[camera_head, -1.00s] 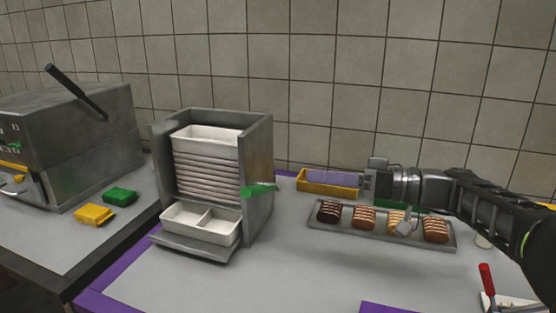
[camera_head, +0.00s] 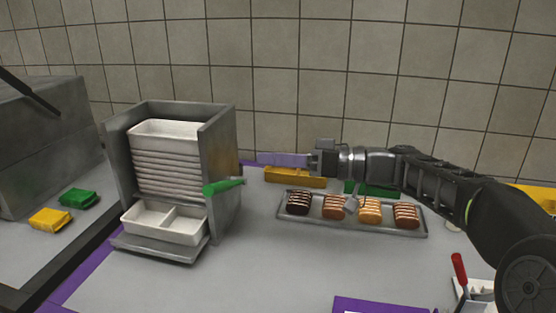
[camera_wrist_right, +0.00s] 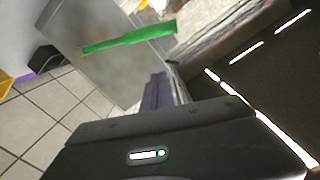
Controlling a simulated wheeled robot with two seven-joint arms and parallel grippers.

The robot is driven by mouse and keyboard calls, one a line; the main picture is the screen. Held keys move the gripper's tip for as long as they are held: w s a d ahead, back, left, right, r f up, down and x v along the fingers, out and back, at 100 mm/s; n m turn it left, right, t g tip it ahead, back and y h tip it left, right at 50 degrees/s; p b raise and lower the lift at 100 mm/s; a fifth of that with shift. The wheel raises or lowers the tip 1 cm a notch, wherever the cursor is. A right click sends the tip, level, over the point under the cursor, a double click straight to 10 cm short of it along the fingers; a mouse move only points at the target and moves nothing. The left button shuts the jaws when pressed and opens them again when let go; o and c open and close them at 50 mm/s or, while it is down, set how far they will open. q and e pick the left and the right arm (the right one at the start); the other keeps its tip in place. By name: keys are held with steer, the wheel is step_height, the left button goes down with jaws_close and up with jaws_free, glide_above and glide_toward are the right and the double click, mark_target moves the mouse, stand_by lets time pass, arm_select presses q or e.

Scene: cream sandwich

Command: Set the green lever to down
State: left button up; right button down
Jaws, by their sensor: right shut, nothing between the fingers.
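The green lever (camera_head: 223,187) sticks out to the right from the side of the grey tray dispenser (camera_head: 222,150), roughly level with its tip slightly raised. It also shows in the right wrist view (camera_wrist_right: 130,40), across the upper part. My right gripper (camera_head: 264,159) comes in from the right with its purple fingers shut and empty. In the head view the fingers are just right of the lever's tip and a little higher, apart from it. In the wrist view the purple fingers (camera_wrist_right: 155,92) show below the lever. My left gripper is not in view.
The dispenser holds stacked white trays, with a two-part white tray (camera_head: 165,222) at its bottom. A grey tray (camera_head: 350,226) with several cream sandwiches lies below my right arm. The front counter is mostly clear.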

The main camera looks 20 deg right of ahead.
steer(key=p, duration=0.1)
glide_above(227, 186)
steer(key=d, duration=0.2)
steer(key=shift+s+a+f, duration=0.15)
steer(key=shift+s+f, duration=0.15)
steer(key=shift+f, duration=0.35)
steer(key=shift+s+a+f, duration=0.15)
steer(key=shift+s+f, duration=0.15)
steer(key=shift+f, duration=0.35)
steer(key=shift+s+a+f, duration=0.15)
steer(key=shift+s+f, duration=0.15)
steer(key=shift+f, duration=0.35)
step_height(227, 186, down, 6)
steer(key=s+a+n+b, duration=0.1)
steer(key=n+b, duration=0.3)
steer(key=b, duration=1.4)
steer(key=shift+s+a+r, duration=0.2)
steer(key=shift+s, duration=0.35)
